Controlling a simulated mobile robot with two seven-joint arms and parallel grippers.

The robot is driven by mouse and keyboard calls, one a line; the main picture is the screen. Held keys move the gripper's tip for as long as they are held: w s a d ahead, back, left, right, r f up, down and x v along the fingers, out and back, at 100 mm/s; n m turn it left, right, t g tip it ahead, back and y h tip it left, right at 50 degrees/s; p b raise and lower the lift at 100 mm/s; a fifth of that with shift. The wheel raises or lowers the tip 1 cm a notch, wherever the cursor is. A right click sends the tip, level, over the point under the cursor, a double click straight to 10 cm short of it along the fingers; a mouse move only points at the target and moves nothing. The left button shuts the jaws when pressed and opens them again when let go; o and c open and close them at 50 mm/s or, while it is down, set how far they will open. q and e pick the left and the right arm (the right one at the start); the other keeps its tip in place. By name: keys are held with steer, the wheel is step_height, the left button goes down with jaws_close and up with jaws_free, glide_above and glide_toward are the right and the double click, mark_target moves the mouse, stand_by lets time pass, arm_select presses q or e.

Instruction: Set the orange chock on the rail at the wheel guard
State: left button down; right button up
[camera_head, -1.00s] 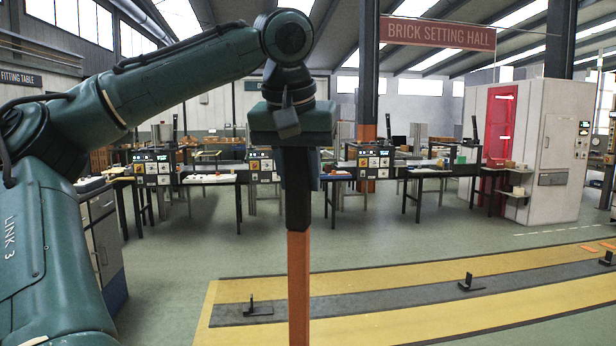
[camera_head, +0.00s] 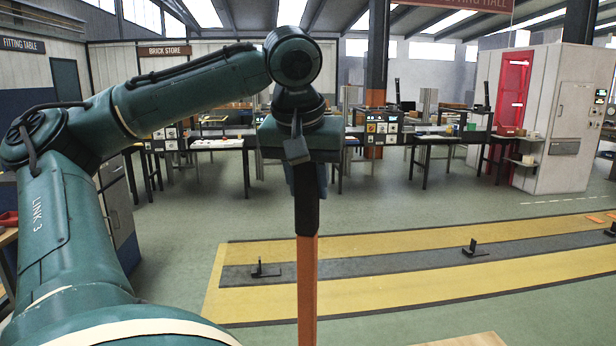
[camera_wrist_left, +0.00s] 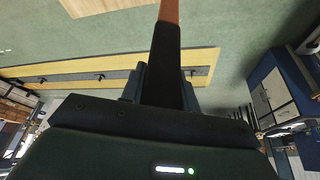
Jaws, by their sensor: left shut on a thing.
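My left gripper (camera_head: 308,185) is shut on the black grip of a long orange shaft (camera_head: 307,285), which hangs nearly upright. The shaft's lower end is below the picture, so I cannot see whether a chock is on it. The shaft (camera_wrist_left: 168,12) and its black grip also show between the jaws in the left wrist view. A dark grey rail strip (camera_head: 370,266) runs between yellow bands on the floor, beyond the shaft. Small black upright brackets (camera_head: 264,270) stand on it; I cannot tell which is the wheel guard. My right gripper is not in view.
Flat orange pieces (camera_head: 594,219) lie on the floor strip at the far right. Work benches (camera_head: 436,139) and a white cabin with a red door (camera_head: 512,92) stand behind. A pale wooden surface (camera_head: 468,341) shows at the bottom edge. Green floor around the strip is clear.

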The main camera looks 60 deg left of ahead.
arm_select(q)
steer(key=shift+r, duration=0.1)
steer(key=c, duration=1.4)
jaws_free()
steer(key=shift+f, duration=0.2)
steer(key=o, duration=0.4)
steer(key=shift+c, duration=0.2)
